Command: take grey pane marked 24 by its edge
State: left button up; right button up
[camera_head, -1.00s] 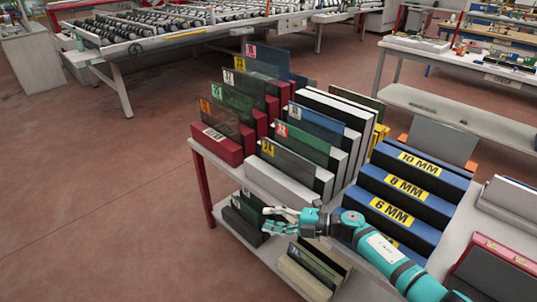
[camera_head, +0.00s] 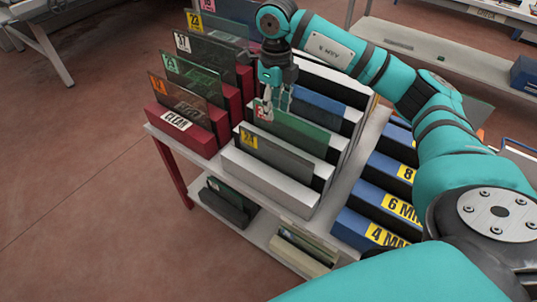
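The grey pane marked 24 (camera_head: 284,158) stands on edge in the front slot of the white rack, its yellow label at its upper left corner. Its lower part is hidden in the rack. My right gripper (camera_head: 274,107) points down from above, over the red-labelled corner of the green pane (camera_head: 300,131) just behind the grey one. Its fingers look apart, with nothing seen held between them. It is above and behind the grey pane's top edge; whether it touches the green pane I cannot tell. My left gripper is not in view.
A red rack (camera_head: 183,130) marked CLEAR with several panes stands close on the left. Blue racks (camera_head: 369,229) with MM labels stand on the right. More panes sit on the lower shelf (camera_head: 258,236). Open floor lies at the left.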

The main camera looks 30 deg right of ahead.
jog(key=p, duration=0.1)
send_over(274, 144)
jog(key=s, duration=0.1)
notch_tip(274, 144, down, 6)
jog(key=f+p, duration=0.1)
jog(key=f, duration=0.1)
jog(key=f+p, duration=0.1)
jog(key=f, duration=0.2)
jog(key=w+f+p, duration=0.1)
jog(key=f, duration=0.2)
jog(key=shift+d, duration=0.1)
jog(key=shift+f, duration=0.55)
jog(key=c, duration=0.7)
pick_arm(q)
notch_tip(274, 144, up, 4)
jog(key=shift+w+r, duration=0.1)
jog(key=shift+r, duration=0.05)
pick_arm(e)
grip_shut()
jog(key=shift+r, duration=0.1)
